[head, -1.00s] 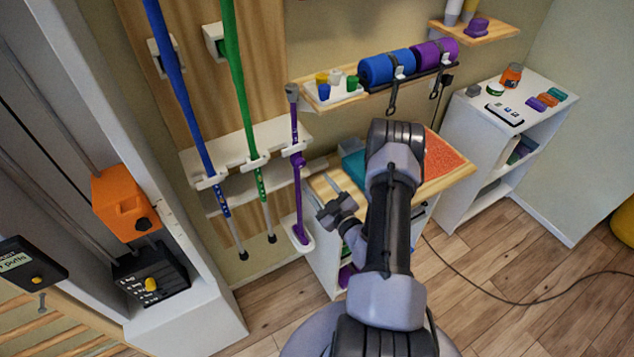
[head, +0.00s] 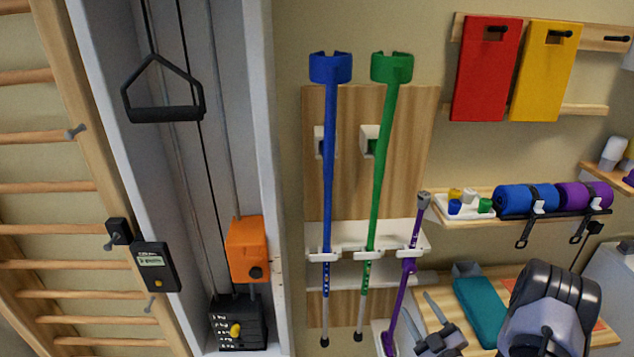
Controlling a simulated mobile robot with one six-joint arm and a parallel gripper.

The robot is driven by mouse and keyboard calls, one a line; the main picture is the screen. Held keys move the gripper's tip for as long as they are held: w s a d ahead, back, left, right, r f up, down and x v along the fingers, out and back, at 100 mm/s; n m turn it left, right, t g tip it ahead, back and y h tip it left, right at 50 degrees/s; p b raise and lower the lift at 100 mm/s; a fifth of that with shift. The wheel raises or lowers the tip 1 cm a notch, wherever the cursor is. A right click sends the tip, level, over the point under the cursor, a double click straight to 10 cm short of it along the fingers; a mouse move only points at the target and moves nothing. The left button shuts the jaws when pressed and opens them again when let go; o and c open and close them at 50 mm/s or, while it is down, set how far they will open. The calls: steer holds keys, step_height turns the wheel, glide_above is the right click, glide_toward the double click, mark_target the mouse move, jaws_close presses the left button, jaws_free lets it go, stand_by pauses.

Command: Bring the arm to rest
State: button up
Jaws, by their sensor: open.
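My gripper (head: 428,325) is at the lower right of the head view, near the purple cane and in front of the wooden table top. Its two fingers are apart and nothing shows between them. My arm (head: 545,310) rises at the bottom right, and its lower part is cut off by the picture edge. I cannot tell whether the gripper touches the cane or the table.
A purple cane (head: 402,295), a blue crutch (head: 328,180) and a green crutch (head: 381,180) stand in a wall rack beside my gripper. A teal block (head: 481,309) lies on the table (head: 440,300). A shelf with rolls (head: 525,199) is above. A pulley machine (head: 262,120) stands left.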

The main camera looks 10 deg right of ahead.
steer(key=a+r+n+g+y+b, duration=0.2)
steer(key=a+r+n+g+y, duration=0.4)
steer(key=a+n, duration=0.6)
steer(key=a+r+n+g+y+b, duration=0.3)
steer(key=a+r+n+y, duration=0.35)
steer(key=a+n, duration=0.55)
steer(key=s+a+n+g+h+b, duration=0.25)
steer(key=s+a+n+g, duration=0.55)
steer(key=s+n, duration=0.55)
steer(key=s+d+n+t+h+b, duration=0.2)
steer(key=s+n+h, duration=0.1)
steer(key=n, duration=0.8)
steer(key=s+d+n+t+h+b, duration=0.2)
steer(key=s+n+h+b, duration=0.1)
steer(key=n, duration=0.8)
steer(key=s+h, duration=0.1)
steer(key=h, duration=0.1)
steer(key=shift+s+f+h, duration=0.2)
steer(key=shift+s+h, duration=0.05)
steer(key=shift+h, duration=0.05)
